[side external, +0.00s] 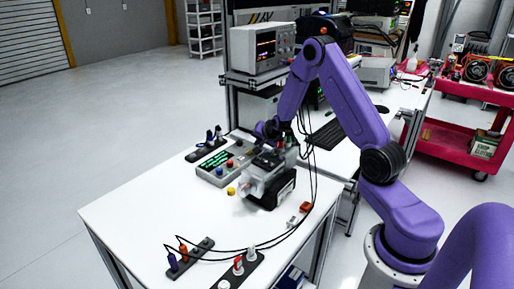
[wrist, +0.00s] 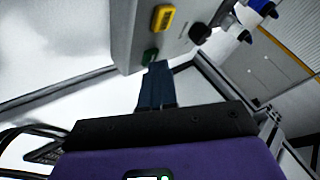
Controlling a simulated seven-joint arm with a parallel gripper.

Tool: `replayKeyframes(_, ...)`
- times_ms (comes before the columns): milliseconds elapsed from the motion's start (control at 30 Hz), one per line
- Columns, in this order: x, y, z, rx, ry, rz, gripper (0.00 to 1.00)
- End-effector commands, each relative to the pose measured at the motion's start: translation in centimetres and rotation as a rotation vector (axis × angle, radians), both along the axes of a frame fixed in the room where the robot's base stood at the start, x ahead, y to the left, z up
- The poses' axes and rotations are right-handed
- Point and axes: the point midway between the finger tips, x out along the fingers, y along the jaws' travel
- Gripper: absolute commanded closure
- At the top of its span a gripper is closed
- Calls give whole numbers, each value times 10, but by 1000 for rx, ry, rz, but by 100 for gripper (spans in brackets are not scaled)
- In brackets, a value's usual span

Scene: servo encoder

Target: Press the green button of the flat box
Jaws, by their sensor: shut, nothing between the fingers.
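In the wrist view, a light grey box (wrist: 182,38) fills the upper middle. On its face are a green button (wrist: 150,56), a yellow rectangular button (wrist: 163,18) and a dark round knob (wrist: 200,33). My gripper (wrist: 155,70) is shut and empty, its blue-grey fingertips right at the green button's lower edge. I cannot tell whether they touch it. In the side view, my gripper (side external: 275,138) is low over a grey device with a black end (side external: 272,187). The green button cannot be made out there.
A yellow round piece (side external: 231,191) is close by. Black cables (side external: 312,175) hang near my gripper. Connector strips (side external: 190,258) lie in front; the white table's (side external: 140,205) left is clear.

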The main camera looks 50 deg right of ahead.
Motion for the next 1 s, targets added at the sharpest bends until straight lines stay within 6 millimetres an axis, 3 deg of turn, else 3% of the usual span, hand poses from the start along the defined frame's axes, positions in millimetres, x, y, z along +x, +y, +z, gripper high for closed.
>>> replayKeyframes(533, 0, 0, 13, -1, -6, 1, 100)
replayKeyframes(1000, 1, 0, 53, -3, -8, 1, 100)
